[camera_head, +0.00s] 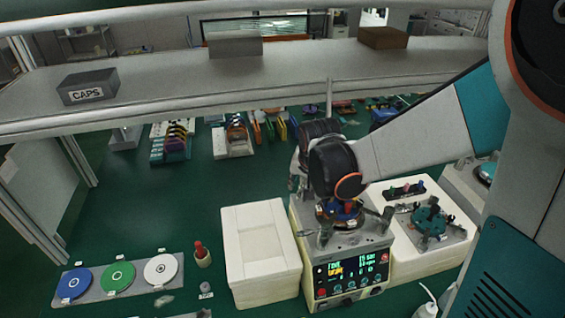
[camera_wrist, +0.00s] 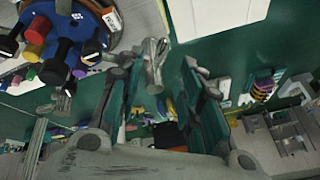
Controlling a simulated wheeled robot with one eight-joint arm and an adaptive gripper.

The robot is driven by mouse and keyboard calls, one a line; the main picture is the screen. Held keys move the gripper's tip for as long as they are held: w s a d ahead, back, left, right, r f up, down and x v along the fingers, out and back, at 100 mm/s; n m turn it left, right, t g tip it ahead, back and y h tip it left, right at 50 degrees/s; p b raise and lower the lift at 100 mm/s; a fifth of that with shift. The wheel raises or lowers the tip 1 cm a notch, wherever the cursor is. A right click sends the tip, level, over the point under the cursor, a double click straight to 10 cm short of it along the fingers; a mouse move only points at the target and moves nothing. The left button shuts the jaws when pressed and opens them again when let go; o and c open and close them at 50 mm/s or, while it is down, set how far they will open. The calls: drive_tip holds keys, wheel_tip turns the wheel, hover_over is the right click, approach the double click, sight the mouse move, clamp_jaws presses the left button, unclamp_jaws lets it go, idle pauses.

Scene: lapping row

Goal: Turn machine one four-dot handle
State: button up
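A lapping machine (camera_head: 345,265) with a lit display stands at the centre front, below my wrist; I cannot read a machine number. On its top, a hub with a red and blue part (camera_head: 347,208) is partly hidden by my arm. In the wrist view, a blue hub (camera_wrist: 68,22) at the upper left carries several stubby handles, among them a red one (camera_wrist: 38,29) and black ones. I cannot tell which handle has four dots. My gripper (camera_wrist: 163,68) is open, its teal fingers apart, with no handle between them. The hub lies left of the fingers.
A second machine (camera_head: 430,222) with a teal fixture stands at the right. A white box (camera_head: 258,245) stands close on the left. A tray with blue, green and white discs (camera_head: 117,277) lies farther left. A shelf with a CAPS box (camera_head: 88,88) spans the back.

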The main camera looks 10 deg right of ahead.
sight(300, 190)
drive_tip(key=shift+x, duration=2.15)
drive_tip(key=shift+c, duration=0.6)
clamp_jaws()
